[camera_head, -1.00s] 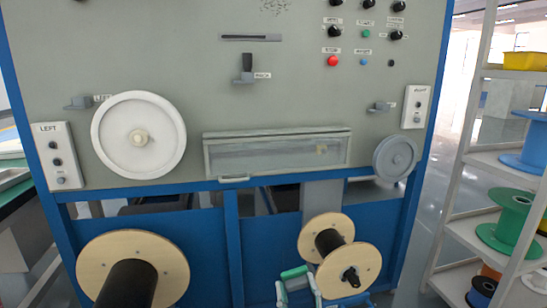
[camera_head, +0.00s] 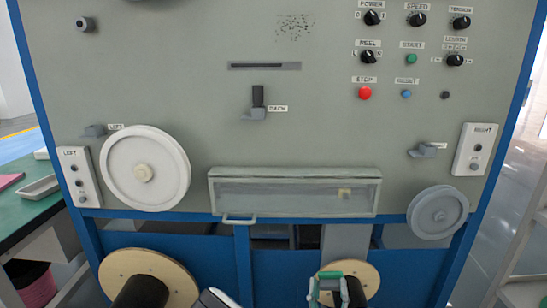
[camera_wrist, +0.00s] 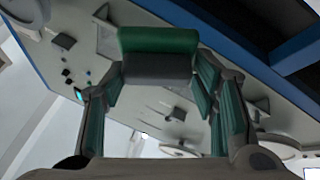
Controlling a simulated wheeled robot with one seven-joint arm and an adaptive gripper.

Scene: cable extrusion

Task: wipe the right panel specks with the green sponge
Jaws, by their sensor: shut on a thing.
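My gripper (camera_head: 329,287) shows at the bottom of the head view, in front of the right wooden reel and below the machine's grey panel (camera_head: 330,110). It is shut on the green sponge (camera_head: 328,274), held across the fingertips. In the wrist view the sponge (camera_wrist: 158,41) has a green part and a dark grey part, between the fingers of my gripper (camera_wrist: 158,75). A patch of dark specks (camera_head: 294,26) lies on the upper grey panel, left of the POWER knob. The sponge is apart from the specks, well below them.
Knobs and buttons (camera_head: 410,55) sit right of the specks. A lever (camera_head: 256,102) and a clear-windowed box (camera_head: 295,192) stick out below. A grey wheel (camera_head: 438,212) and a RIGHT switch box (camera_head: 475,150) are at right. A green-topped table (camera_head: 30,212) stands left.

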